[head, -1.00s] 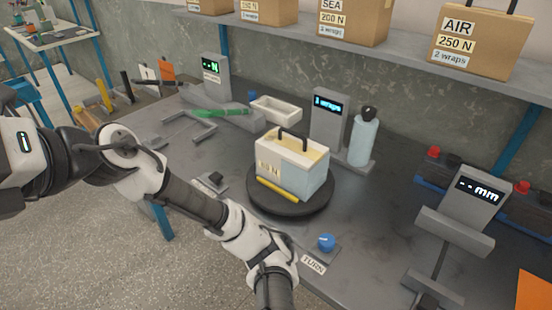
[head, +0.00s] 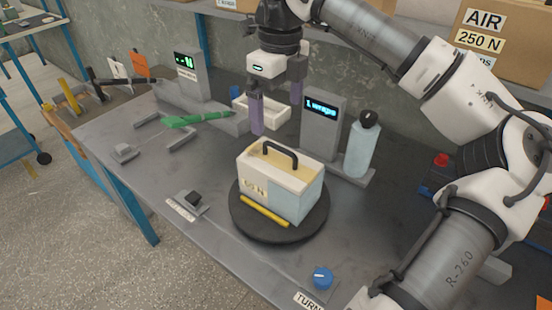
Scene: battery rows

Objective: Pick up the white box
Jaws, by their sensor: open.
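A white box (head: 268,185) with a black carry handle, a cream top and a pale blue side stands upright on a round black turntable (head: 240,222). Its front label reads a number and "N", partly unclear. A yellow stick (head: 264,211) lies at its front foot. My gripper (head: 277,115) points down above and behind the box, with its two purple fingers apart and nothing between them. The fingers are clear of the handle and overlap a shallow white tray (head: 276,121) behind in the picture.
A display post reading "1 wraps" (head: 319,125) and a pale blue bottle (head: 361,148) stand right of the box. A green tool (head: 197,119) lies left, by a second display. A blue knob (head: 322,278) is in front.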

